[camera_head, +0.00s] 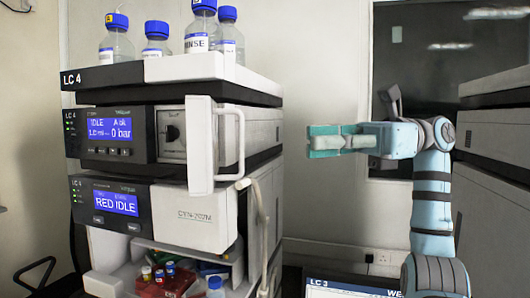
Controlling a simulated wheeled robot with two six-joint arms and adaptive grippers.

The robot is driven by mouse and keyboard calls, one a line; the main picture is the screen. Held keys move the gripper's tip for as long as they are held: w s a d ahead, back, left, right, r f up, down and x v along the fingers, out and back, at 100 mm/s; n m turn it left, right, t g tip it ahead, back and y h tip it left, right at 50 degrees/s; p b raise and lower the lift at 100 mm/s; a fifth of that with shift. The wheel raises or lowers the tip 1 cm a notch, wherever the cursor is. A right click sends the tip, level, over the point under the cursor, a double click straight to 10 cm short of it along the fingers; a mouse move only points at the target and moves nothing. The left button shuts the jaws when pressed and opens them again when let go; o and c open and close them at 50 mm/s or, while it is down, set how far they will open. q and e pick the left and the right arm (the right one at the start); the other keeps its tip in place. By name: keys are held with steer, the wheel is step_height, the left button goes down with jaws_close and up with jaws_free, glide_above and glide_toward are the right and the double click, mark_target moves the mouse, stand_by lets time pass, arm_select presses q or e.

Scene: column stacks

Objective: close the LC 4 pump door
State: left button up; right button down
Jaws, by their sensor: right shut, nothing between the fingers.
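The LC 4 stack stands left of centre. Its upper module (118,158) has a blue screen reading IDLE and 0 bar. The white pump door (200,145) stands open at the right edge of this module's front, sticking out toward me. Its white bar handle (240,140) is on the door's right side. The recess with a round fitting (172,133) shows uncovered left of the door. My right gripper (312,142) is shut and empty, pointing left at about handle height. It is right of the handle and apart from it. My left gripper is out of view.
Bottles with blue caps (157,40) stand on top of the stack. The lower module (193,212) reads RED IDLE, above an open bay with small vials (158,275). A screen marked LC 3 (350,288) is at the bottom. Another stack (495,140) stands at right.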

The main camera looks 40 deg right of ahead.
mark_target(241, 145)
steer(key=x, duration=0.8)
steer(key=shift+s+a+r, duration=0.15)
steer(key=shift+w+a, duration=0.25)
steer(key=shift+s, duration=0.1)
